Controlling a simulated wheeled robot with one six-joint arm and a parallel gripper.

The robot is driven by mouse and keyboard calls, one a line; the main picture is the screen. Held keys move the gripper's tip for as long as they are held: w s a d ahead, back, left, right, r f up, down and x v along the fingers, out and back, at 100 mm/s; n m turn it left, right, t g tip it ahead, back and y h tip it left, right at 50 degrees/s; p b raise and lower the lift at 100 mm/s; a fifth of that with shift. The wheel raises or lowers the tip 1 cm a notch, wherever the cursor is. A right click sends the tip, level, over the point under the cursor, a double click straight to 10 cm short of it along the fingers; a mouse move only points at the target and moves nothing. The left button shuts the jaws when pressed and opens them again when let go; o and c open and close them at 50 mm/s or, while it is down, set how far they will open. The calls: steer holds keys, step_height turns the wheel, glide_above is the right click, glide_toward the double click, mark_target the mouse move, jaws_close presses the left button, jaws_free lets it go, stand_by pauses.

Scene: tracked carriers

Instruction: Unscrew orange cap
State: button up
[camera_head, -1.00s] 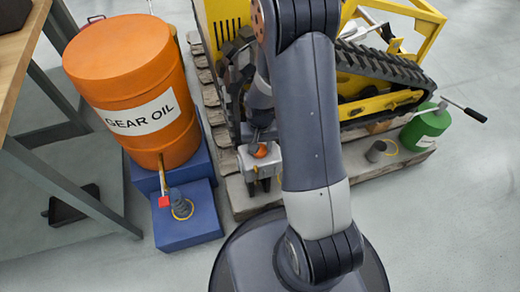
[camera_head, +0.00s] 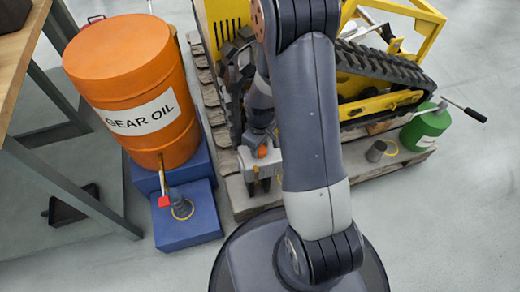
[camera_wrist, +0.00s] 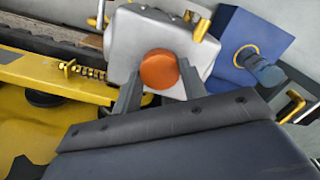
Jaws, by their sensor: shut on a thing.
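The round orange cap (camera_wrist: 159,69) sits on a light grey metal housing (camera_wrist: 124,30) in the wrist view. My gripper (camera_wrist: 160,78) has one finger on each side of the cap and is shut on it. In the head view the cap (camera_head: 262,152) shows small on the pale housing, just below my wrist. My arm partly covers that area, so the fingertips are hard to make out there. The thread under the cap is hidden.
A yellow tracked machine (camera_head: 378,104) stands on a pallet behind my arm. An orange gear oil drum (camera_head: 130,60) stands on a blue base at left, with a blue block (camera_head: 190,232) in front. A green canister (camera_head: 428,124) is at right. A table edge borders the far left.

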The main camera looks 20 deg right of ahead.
steer(key=shift+n, duration=0.3)
steer(key=n, duration=0.9)
steer(key=shift+n, duration=0.3)
steer(key=o, duration=0.8)
steer(key=shift+o, duration=0.2)
